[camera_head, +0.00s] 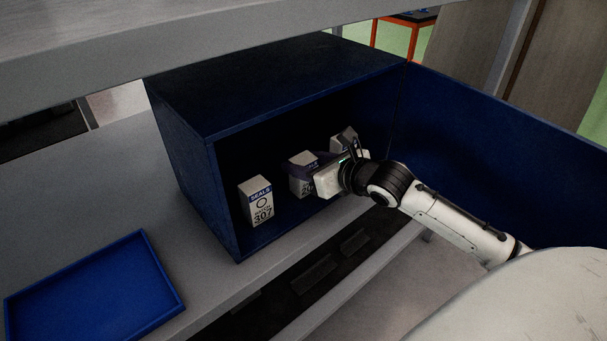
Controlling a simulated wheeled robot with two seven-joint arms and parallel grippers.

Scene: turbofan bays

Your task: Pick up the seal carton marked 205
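A white seal carton (300,187) stands in the middle of the open blue cabinet. Only the start of its number, "20", shows, and my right gripper partly covers it. My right gripper (303,168) reaches into the cabinet from the right, with its dark fingers at this carton's upper part. I cannot tell whether the fingers press on it. A second carton (259,203), marked SEALS 307, stands upright to the left, apart from the gripper. A third pale carton (345,138) shows behind the gripper, its label hidden. My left gripper is not in view.
The blue cabinet (178,143) stands on a grey shelf (207,268), its door (480,150) swung open to the right. An empty blue tray (95,290) lies on the shelf at the lower left. A grey upper shelf (150,40) crosses above the cabinet.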

